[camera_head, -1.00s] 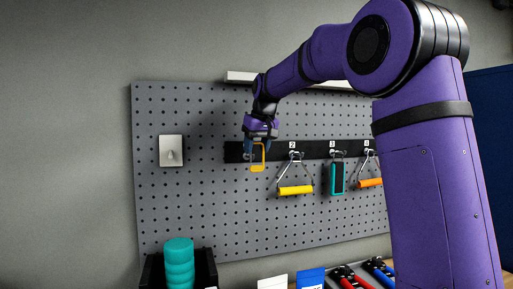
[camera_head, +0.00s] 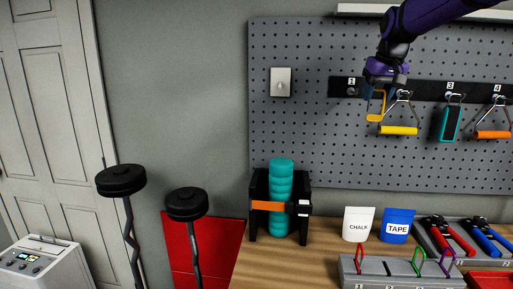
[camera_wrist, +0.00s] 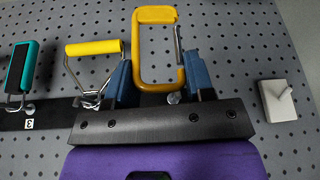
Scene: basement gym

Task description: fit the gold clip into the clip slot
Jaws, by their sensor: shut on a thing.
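The gold clip (camera_head: 376,118) is an orange-yellow rectangular loop with a metal gate. My gripper (camera_head: 377,88) is shut on it, in front of the black hook rail, between hooks 1 and 2. In the wrist view the clip (camera_wrist: 157,15) stands out beyond the two blue fingers of my gripper (camera_wrist: 157,82). Whether it touches the rail or a hook is unclear. A grey rack (camera_head: 372,281) lies on the bench at the lower right. A green clip (camera_head: 418,262) and a purple clip (camera_head: 447,262) stand in it.
A yellow-handled grip (camera_head: 398,130) hangs close right of my gripper. A teal item (camera_head: 450,124) and an orange handle (camera_head: 493,134) hang further right. A teal roller (camera_head: 281,185) in a black stand, chalk and tape pouches (camera_head: 398,225), and red and blue hand grippers occupy the bench.

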